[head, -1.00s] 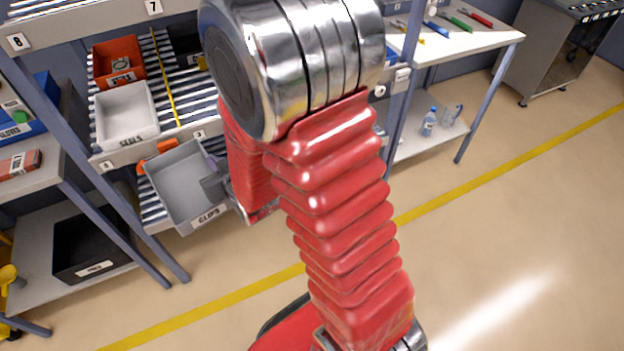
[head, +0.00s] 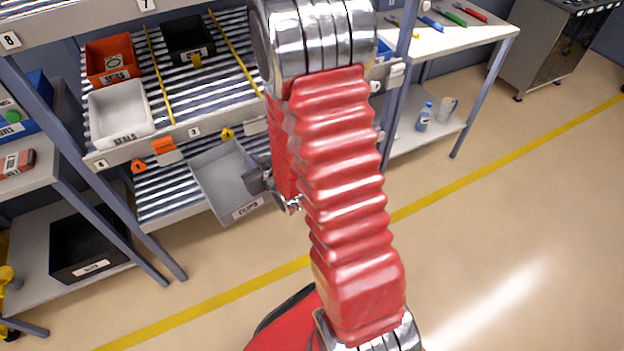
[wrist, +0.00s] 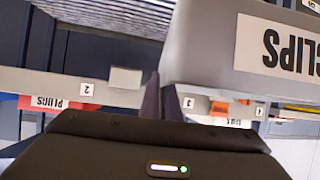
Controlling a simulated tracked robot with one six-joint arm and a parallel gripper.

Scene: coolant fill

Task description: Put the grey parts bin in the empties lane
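The grey parts bin (head: 215,176), labelled CLIPS, is in front of the lower rack level, below the upper lanes' front rail. Its front part reaches out over the floor. My gripper (head: 259,181) is at its right wall in the head view, partly behind my red arm. In the wrist view my gripper's two dark fingers (wrist: 161,98) are close together on the edge of the bin, which shows upside down (wrist: 212,45). They look shut on its wall. I cannot tell whether the bin touches the lower shelf. No lane marked empties is readable.
Above, a white SEALS bin (head: 121,112), an orange bin (head: 110,60) and a black bin (head: 188,39) sit on roller lanes. A wide upper lane (head: 215,86) has bare rollers. A rack post (head: 85,165) stands left, by a low black bin (head: 90,246).

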